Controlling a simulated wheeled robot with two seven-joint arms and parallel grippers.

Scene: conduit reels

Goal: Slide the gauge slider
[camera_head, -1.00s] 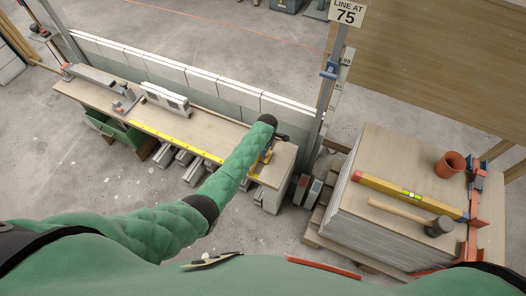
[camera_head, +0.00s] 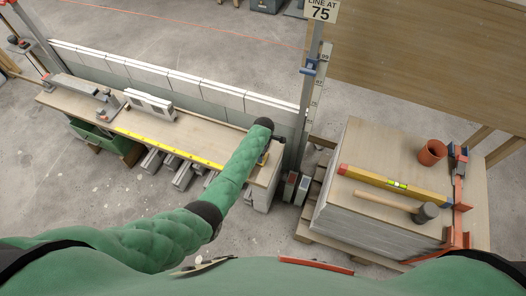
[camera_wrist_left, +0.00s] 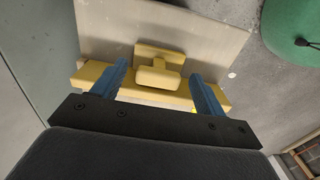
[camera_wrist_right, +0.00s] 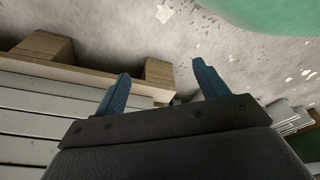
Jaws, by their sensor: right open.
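A yellow slider with a raised knob (camera_wrist_left: 158,75) sits at the end of the pale bench board in the left wrist view. In the head view a bit of yellow (camera_head: 263,158) shows beside my left forearm, at the right end of the yellow ruler strip (camera_head: 170,148); the arm hides most of it. My left gripper (camera_wrist_left: 160,70) is open, with one blue finger on each side of the knob and gaps between. My right gripper (camera_wrist_right: 160,68) is open and empty, over the floor and pallet edge; it is not visible in the head view.
A post with a blue clamp (camera_head: 308,70) and a "LINE AT 75" sign (camera_head: 321,10) stands behind the bench's right end. A block wall (camera_head: 190,88) runs behind the bench.

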